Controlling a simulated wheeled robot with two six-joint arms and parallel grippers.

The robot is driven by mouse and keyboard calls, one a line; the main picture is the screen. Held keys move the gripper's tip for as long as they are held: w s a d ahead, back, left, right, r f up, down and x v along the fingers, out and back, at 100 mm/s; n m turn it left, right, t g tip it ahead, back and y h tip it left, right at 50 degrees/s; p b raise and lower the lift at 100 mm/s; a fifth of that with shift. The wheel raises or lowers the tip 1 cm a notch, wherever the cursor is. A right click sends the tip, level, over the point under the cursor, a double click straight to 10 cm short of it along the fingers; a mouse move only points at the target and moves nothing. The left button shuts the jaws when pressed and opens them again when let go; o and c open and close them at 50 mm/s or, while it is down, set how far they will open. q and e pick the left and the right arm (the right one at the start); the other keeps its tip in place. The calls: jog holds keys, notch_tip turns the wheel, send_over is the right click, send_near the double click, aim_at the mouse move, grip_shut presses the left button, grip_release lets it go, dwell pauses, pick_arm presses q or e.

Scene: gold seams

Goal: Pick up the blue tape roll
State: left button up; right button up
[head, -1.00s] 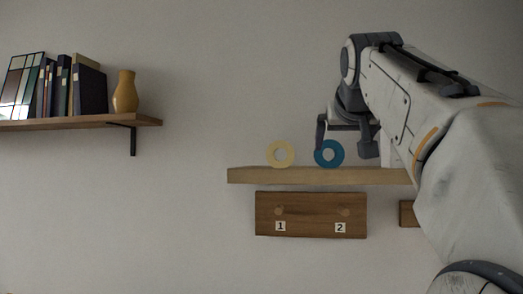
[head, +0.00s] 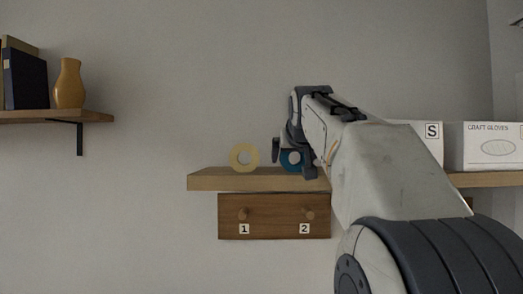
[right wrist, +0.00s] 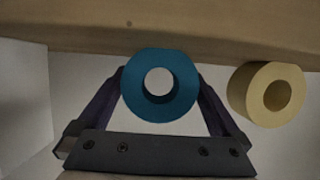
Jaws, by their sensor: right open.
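The blue tape roll (head: 290,160) stands upright on the wooden shelf (head: 208,181), partly hidden by my right gripper (head: 293,160) in the head view. In the right wrist view the blue tape roll (right wrist: 133,92) sits between the two open fingers of my right gripper (right wrist: 160,80), with a finger on each side. I cannot tell whether the fingers touch it. My left gripper is not in view.
A cream tape roll (head: 244,158) stands on the shelf just left of the blue one. Below is a wooden peg board (head: 273,217) with pegs labelled 1 and 2. White boxes (head: 490,146) stand at right. A yellow vase (head: 68,84) and books (head: 25,78) are on the left shelf.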

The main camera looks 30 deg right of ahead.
jog(key=shift+x, duration=1.05)
jog(key=c, duration=1.2)
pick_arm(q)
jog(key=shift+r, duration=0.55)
pick_arm(e)
jog(key=shift+s+r, duration=0.15)
jog(key=shift+r, duration=0.05)
jog(key=shift+r+b, duration=0.35)
notch_tip(320, 180, up, 6)
jog(key=shift+f+p, duration=0.1)
jog(key=shift+p, duration=0.35)
pick_arm(q)
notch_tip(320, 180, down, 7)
jog(key=b, duration=0.6)
jog(key=shift+b, duration=0.4)
pick_arm(e)
jog(key=s+a, duration=0.5)
jog(key=s, duration=0.3)
jog(key=s+a, duration=0.5)
jog(key=s, duration=0.4)
jog(key=shift+a, duration=0.15)
